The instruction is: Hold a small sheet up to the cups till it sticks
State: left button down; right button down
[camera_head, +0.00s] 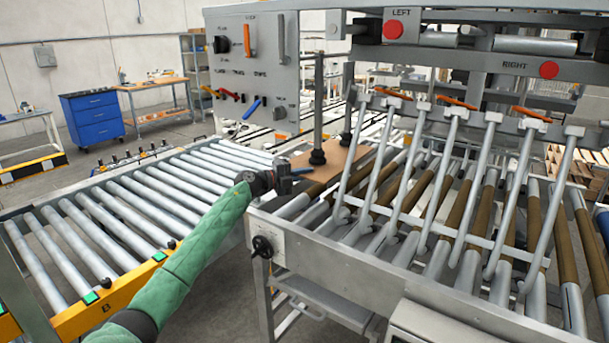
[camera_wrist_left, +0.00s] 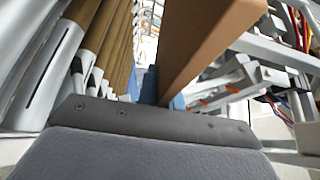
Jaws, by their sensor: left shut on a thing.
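A small brown sheet (camera_head: 332,164) lies roughly flat beneath two black suction cups, the near cup (camera_head: 317,157) and the far cup (camera_head: 346,140), which hang on vertical rods. The cups overlap the sheet in the head view; whether they press on it I cannot tell. My left gripper (camera_head: 290,178) is shut on the sheet's near left edge. In the left wrist view the sheet (camera_wrist_left: 208,40) shows large and close, running up from the blue fingers (camera_wrist_left: 160,88). My right gripper is not in view.
A roller conveyor (camera_head: 130,207) stands left of the machine. Slanted metal bars (camera_head: 455,185) over brown and grey rollers fill the right. A control panel (camera_head: 253,70) with levers is behind my left gripper. A handwheel (camera_head: 263,246) sits below it.

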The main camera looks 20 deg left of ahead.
pick_arm(q)
jog(key=shift+r, duration=0.15)
jog(key=c, duration=1.5)
grip_release()
